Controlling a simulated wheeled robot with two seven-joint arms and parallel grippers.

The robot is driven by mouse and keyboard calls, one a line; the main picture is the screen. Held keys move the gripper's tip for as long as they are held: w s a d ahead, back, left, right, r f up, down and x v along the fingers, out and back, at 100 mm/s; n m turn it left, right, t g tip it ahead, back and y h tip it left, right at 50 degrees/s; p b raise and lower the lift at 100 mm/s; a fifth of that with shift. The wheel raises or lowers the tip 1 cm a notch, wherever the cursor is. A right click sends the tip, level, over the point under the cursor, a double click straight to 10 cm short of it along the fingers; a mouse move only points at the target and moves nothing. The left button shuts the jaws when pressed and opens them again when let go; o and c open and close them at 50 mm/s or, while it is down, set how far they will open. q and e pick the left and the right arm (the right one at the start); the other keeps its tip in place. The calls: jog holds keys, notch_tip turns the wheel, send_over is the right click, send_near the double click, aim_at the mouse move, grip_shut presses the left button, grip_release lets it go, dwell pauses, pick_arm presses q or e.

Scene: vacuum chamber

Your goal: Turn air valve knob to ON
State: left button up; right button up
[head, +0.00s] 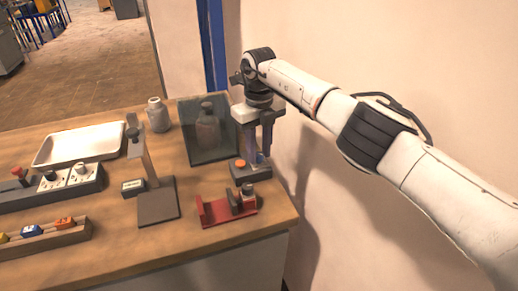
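My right gripper (258,152) reaches in from the right and points down at the right end of the table. Its fingers look apart, with nothing visible between them. Just below its fingertips is a small grey box (250,174) with an orange round top (240,163); I cannot tell whether they touch. No ON marking is readable, so I cannot tell which knob is the air valve. My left gripper is out of view.
A red bracket (215,212) with grey parts stands near the table's front right corner. Behind are a dark transparent chamber holding a bottle (208,128), a grey jar (158,115) and a white tray (80,146). A grey stand (157,205) rises mid-table. A wall is close on the right.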

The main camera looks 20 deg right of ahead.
grip_shut()
jog(key=shift+r+m, duration=0.1)
jog(key=shift+m, duration=0.2)
jog(key=m, duration=0.2)
jog(key=shift+m+p, duration=0.3)
jog(key=shift+m, duration=0.1)
jog(key=m+p, duration=0.1)
jog(key=m, duration=0.3)
jog(key=shift+m, duration=0.3)
jog(key=m, duration=0.4)
jog(key=shift+w, duration=0.1)
jog(key=m, duration=0.5)
jog(key=shift+m+p, duration=0.3)
jog(key=shift+m, duration=0.1)
